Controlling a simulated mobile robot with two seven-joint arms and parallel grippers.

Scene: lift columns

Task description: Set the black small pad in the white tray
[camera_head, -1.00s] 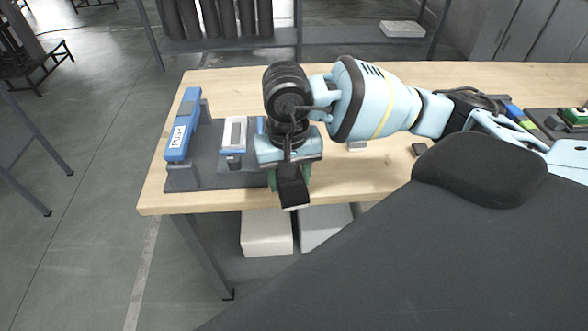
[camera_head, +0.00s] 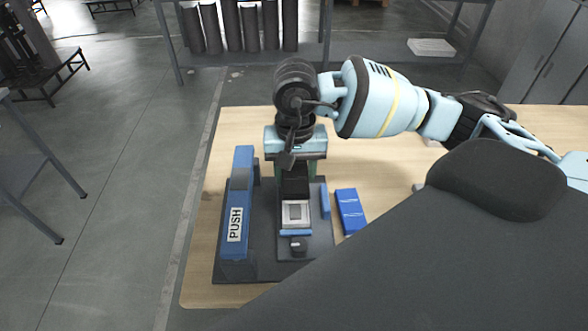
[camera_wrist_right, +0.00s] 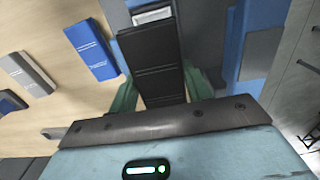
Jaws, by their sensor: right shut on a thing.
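My right gripper (camera_head: 295,172) has its green fingers shut on the black small pad (camera_head: 295,187). The right wrist view shows the long black pad (camera_wrist_right: 150,58) between the fingers (camera_wrist_right: 162,92), sticking out past them. The white tray (camera_head: 285,218) is a small square holder with a grey middle, on a dark base plate. The pad's far end is right by the tray; I cannot tell whether they touch. In the wrist view the tray (camera_wrist_right: 152,15) is partly hidden behind the pad. My left gripper is not in view.
A blue press bar marked PUSH (camera_head: 236,205) stands left of the tray on the dark base plate (camera_head: 262,262). A blue box (camera_head: 350,211) lies on the wooden bench (camera_head: 375,165) right of the plate. A small black knob (camera_head: 298,246) is in front of the tray.

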